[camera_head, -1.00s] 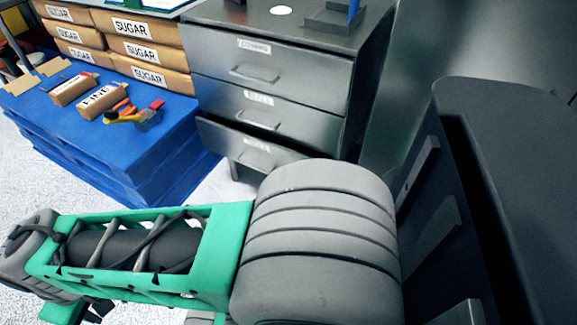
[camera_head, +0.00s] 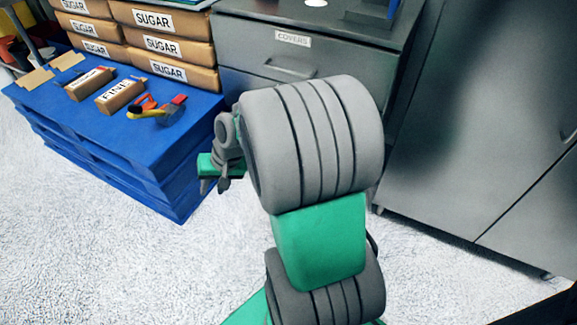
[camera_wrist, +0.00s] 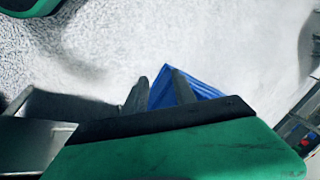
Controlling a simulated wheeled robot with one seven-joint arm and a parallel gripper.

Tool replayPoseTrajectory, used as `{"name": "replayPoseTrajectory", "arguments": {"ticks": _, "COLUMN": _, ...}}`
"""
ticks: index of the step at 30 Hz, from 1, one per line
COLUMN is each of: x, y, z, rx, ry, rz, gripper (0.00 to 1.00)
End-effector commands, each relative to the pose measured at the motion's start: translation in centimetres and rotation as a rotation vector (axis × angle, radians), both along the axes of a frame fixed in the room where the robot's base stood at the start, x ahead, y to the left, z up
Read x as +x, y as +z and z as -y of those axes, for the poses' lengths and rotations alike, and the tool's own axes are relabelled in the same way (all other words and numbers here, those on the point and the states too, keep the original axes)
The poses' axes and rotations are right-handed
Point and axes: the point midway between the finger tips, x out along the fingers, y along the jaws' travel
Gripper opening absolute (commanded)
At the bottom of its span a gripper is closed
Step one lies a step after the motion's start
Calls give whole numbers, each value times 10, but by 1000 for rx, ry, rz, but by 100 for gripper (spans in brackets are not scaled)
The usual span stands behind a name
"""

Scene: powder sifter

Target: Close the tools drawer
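The grey metal drawer cabinet (camera_head: 262,50) stands at the upper middle of the head view. Its top drawer is labelled COVERS and looks shut. My arm hides most of the lower drawers, and no tools label is readable. In the wrist view an open metal drawer (camera_wrist: 35,140) shows at the left, with a dark inside; I cannot tell which drawer it is. My gripper (camera_head: 215,182) is low in front of the cabinet, beside the pallet. In the wrist view its two dark fingers (camera_wrist: 160,90) are apart with nothing between them, to the right of the drawer.
A blue pallet (camera_head: 150,165) stands left of the cabinet, with sugar bags (camera_head: 165,47), two brown packets (camera_head: 120,95) and a red-and-yellow tool (camera_head: 160,108) on it. A tall grey cabinet (camera_head: 480,130) is on the right. The pale floor (camera_head: 100,250) is clear at lower left.

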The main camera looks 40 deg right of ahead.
Motion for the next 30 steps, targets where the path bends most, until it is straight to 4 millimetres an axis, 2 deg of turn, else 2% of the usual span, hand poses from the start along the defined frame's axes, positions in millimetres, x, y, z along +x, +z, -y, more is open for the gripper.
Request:
{"name": "replayPoseTrajectory", "arguments": {"ticks": 1, "x": 17, "y": -37, "z": 34, "rx": 107, "ry": -135, "rz": 15, "gripper": 33}}
{"name": "replayPoseTrajectory", "arguments": {"ticks": 2, "x": 28, "y": -51, "z": 52, "rx": 178, "ry": -214, "rz": 42, "gripper": 33}}
{"name": "replayPoseTrajectory", "arguments": {"ticks": 3, "x": 39, "y": -70, "z": 79, "rx": 275, "ry": -327, "rz": 82, "gripper": 33}}
{"name": "replayPoseTrajectory", "arguments": {"ticks": 5, "x": 48, "y": -98, "z": 121, "rx": 429, "ry": -503, "rz": 149, "gripper": 33}}
{"name": "replayPoseTrajectory", "arguments": {"ticks": 6, "x": 49, "y": -114, "z": 151, "rx": 533, "ry": -621, "rz": 202, "gripper": 33}}
{"name": "replayPoseTrajectory", "arguments": {"ticks": 9, "x": 33, "y": -147, "z": 219, "rx": 781, "ry": -896, "rz": 343, "gripper": 33}}
{"name": "replayPoseTrajectory", "arguments": {"ticks": 12, "x": 7, "y": -164, "z": 267, "rx": 972, "ry": -1092, "rz": 471, "gripper": 33}}
{"name": "replayPoseTrajectory", "arguments": {"ticks": 15, "x": -12, "y": -171, "z": 292, "rx": 1082, "ry": -1196, "rz": 549, "gripper": 33}}
{"name": "replayPoseTrajectory", "arguments": {"ticks": 18, "x": -13, "y": -174, "z": 300, "rx": 1117, "ry": -1225, "rz": 577, "gripper": 33}}
{"name": "replayPoseTrajectory", "arguments": {"ticks": 30, "x": 52, "y": -188, "z": 299, "rx": 1112, "ry": -1221, "rz": 576, "gripper": 33}}
